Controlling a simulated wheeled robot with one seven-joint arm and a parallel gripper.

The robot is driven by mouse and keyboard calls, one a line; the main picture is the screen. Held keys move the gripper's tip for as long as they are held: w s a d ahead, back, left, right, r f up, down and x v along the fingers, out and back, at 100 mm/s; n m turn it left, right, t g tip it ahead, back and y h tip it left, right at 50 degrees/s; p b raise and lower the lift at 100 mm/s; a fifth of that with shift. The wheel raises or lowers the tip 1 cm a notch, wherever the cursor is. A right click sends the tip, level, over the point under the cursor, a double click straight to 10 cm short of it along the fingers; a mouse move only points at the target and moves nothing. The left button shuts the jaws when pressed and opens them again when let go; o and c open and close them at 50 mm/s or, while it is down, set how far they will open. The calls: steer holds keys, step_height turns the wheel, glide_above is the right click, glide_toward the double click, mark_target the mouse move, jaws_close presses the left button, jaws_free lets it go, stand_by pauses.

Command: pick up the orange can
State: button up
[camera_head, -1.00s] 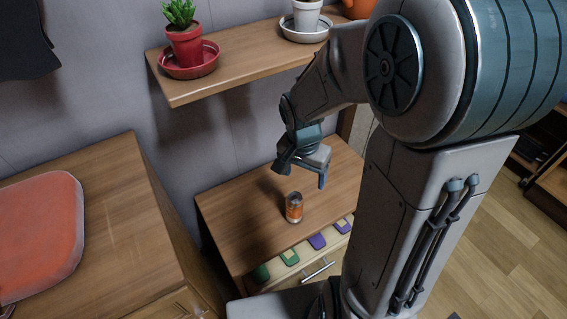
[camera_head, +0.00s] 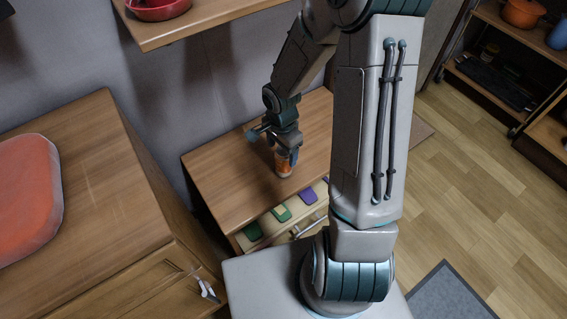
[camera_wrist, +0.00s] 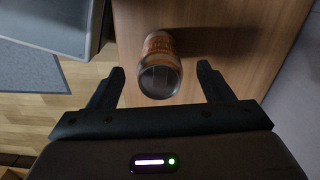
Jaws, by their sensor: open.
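The orange can (camera_head: 284,167) stands upright on the low wooden cabinet top (camera_head: 240,190), with its upper part partly hidden by my gripper in the head view. In the wrist view the can (camera_wrist: 160,66) shows its grey metal top, between and slightly beyond the two dark fingertips. My gripper (camera_head: 287,150) is open and points down at the can from above. In the wrist view, gaps show between the can and each finger of my gripper (camera_wrist: 161,78).
A cabinet with a red cushion (camera_head: 28,195) stands at the left. Open shelving (camera_head: 480,85) stands at the right.

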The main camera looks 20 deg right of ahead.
step_height(320, 180, down, 5)
steer(key=shift+d+f+b, duration=0.15)
steer(key=shift+b, duration=0.9)
steer(key=c, duration=1)
